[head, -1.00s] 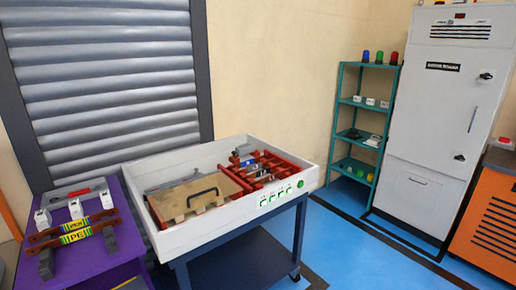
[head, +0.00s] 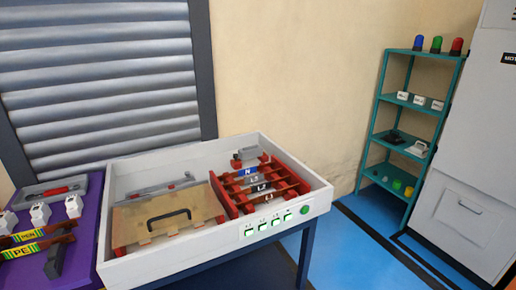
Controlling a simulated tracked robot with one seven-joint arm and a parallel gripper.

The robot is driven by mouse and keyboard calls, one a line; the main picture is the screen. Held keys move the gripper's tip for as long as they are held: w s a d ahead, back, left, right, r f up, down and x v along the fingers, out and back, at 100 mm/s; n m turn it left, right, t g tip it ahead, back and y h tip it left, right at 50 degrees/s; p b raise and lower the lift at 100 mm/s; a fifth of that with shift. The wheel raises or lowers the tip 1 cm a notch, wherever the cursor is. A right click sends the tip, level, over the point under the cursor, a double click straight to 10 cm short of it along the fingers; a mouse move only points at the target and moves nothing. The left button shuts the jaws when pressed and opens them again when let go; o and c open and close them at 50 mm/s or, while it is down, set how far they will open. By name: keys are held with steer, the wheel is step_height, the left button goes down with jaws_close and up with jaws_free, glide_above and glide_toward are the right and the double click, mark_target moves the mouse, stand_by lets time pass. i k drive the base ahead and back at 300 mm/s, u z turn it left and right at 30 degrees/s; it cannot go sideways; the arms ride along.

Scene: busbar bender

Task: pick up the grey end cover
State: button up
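A white open-topped box (head: 175,262) stands on a dark blue table in the head view. In its right half is a red busbar rack (head: 290,194) with bars labelled N, L3 and L2. A small grey block (head: 250,153) sits at the rack's back end; it may be the grey end cover, but I cannot tell for sure. A tan panel (head: 140,220) with a black handle lies in the box's left half, with a thin grey metal piece (head: 157,189) behind it. My gripper is not in view.
A purple table (head: 90,205) at the left holds white devices, PEN and PE bars (head: 38,240), and a grey tray (head: 82,190) with a red-handled tool. A teal shelf (head: 384,102) and grey cabinet (head: 470,150) stand at the right. Blue floor (head: 350,240) between is clear.

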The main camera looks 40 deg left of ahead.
mark_target(253, 152)
steer(key=u, duration=0.3)
steer(key=i, duration=1.1)
steer(key=u, duration=1.15)
steer(key=i, duration=0.85)
steer(key=u, duration=0.5)
steer(key=k, duration=0.9)
steer(key=u, duration=0.25)
steer(key=i, duration=0.9)
steer(key=z, duration=0.15)
